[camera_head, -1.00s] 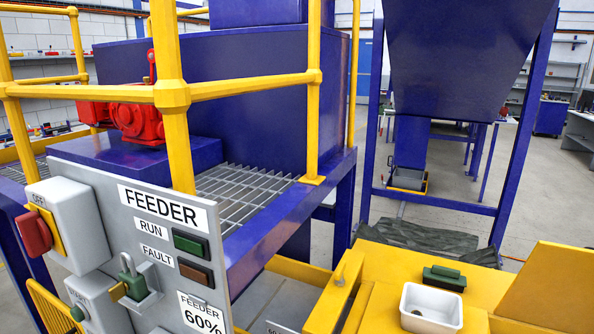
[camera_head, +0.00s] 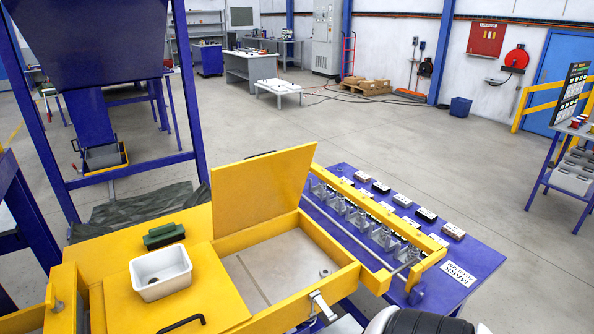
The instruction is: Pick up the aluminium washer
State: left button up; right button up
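A small grey round piece (camera_head: 323,272), which looks like the washer, lies on the pale floor of the open yellow box (camera_head: 290,303). It is near the box's right side. It is too small to tell its metal or whether it has a hole. The box's yellow lid (camera_head: 262,190) stands raised at the back. A white tray (camera_head: 160,287) sits on the yellow top to the left, with a small dark spot inside that I cannot make out. Neither of my grippers' fingers is in view.
A green-topped block (camera_head: 164,236) stands behind the white tray. A black handle (camera_head: 182,323) is at the front. A blue bench (camera_head: 465,245) with a yellow rail, metal fittings and several small blocks lies to the right. A metal latch (camera_head: 322,306) sticks out from the box front.

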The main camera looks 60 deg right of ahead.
aim_at(325, 270)
jog(key=z, duration=2.05)
jog(key=i+l+u, duration=0.25)
jog(key=u, duration=0.2)
jog(key=i+l+u, duration=0.5)
jog(key=l+u, duration=0.35)
